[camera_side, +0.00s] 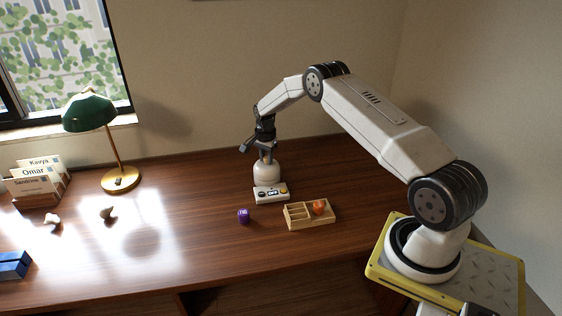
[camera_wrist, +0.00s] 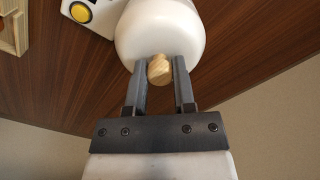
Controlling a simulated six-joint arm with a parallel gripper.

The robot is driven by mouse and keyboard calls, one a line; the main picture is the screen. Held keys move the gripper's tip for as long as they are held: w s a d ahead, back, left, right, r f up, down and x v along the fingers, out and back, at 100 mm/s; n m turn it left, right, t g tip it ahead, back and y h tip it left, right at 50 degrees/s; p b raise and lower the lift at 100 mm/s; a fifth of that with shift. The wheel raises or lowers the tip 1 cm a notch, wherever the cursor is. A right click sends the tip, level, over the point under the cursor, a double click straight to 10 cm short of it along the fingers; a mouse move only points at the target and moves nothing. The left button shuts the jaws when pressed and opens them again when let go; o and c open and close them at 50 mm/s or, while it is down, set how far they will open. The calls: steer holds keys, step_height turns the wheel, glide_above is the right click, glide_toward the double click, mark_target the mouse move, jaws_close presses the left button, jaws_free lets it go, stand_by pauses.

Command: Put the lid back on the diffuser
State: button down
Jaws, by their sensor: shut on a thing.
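The white, rounded diffuser (camera_side: 267,175) stands on the wooden desk below my gripper (camera_side: 266,157). In the wrist view, my gripper (camera_wrist: 160,62) has its two fingers on either side of a small wooden knob, the handle of the lid (camera_wrist: 159,70), and is shut on it. The smooth white body (camera_wrist: 160,32) lies right beyond the knob. I cannot make out a seam between lid and diffuser, so whether the lid is seated or just above is unclear.
A white box with buttons and a display (camera_side: 271,194) sits directly in front of the diffuser. A wooden compartment tray (camera_side: 298,223) holds an orange object (camera_side: 319,207). A green lamp (camera_side: 90,112) stands farther left.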

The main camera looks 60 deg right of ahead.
stand_by(0.8)
jaws_free()
stand_by(0.5)
steer(key=shift+r, duration=3.45)
steer(key=shift+c, duration=0.2)
jaws_close()
